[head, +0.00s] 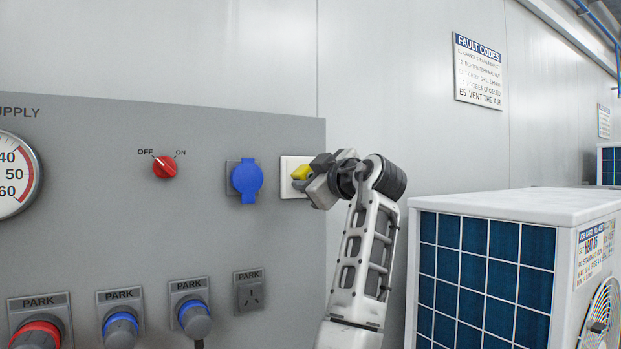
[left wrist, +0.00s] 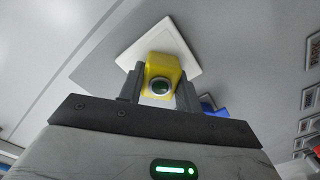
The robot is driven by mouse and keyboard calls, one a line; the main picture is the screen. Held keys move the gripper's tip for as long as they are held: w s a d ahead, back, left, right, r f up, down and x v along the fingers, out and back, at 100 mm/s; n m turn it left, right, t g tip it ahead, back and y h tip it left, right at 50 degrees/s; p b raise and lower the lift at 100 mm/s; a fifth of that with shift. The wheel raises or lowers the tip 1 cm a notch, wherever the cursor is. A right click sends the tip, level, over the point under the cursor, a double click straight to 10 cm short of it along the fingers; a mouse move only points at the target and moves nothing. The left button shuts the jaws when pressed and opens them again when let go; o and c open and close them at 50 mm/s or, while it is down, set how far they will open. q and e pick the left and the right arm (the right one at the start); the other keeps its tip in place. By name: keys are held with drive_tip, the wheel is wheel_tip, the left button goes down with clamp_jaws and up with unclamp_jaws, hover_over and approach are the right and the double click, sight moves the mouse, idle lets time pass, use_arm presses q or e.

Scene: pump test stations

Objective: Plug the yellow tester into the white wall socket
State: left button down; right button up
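The white wall socket (head: 287,178) is a square plate on the grey panel, right of the blue socket. The yellow tester (head: 301,172) is in front of it, its front end at the plate. My left gripper (head: 308,174) is shut on the tester, reaching in from the right. In the left wrist view, the tester (left wrist: 160,66) sits between the two fingers (left wrist: 159,86), its round dark end facing the camera, with the white socket plate (left wrist: 180,42) behind it. The tester's pins are hidden, so I cannot tell how far in it sits. My right gripper is not in view.
The grey panel (head: 90,235) carries a red OFF/ON knob (head: 164,167), a blue covered socket (head: 247,179), a gauge (head: 14,175) and several parked plugs and sockets along the bottom. A white outdoor unit (head: 510,205) stands to the right of my arm.

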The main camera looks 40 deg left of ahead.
use_arm(q)
drive_tip(key=c, duration=0.9)
unclamp_jaws()
drive_tip(key=b+v, duration=0.3)
drive_tip(key=v, duration=1.2)
drive_tip(key=shift+d, duration=0.4)
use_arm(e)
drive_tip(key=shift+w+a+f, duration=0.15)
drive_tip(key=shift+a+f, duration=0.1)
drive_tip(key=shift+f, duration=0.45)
use_arm(q)
drive_tip(key=shift+s, duration=0.15)
drive_tip(key=p+x, duration=0.3)
drive_tip(key=x, duration=1.3)
drive_tip(key=shift+d, duration=0.15)
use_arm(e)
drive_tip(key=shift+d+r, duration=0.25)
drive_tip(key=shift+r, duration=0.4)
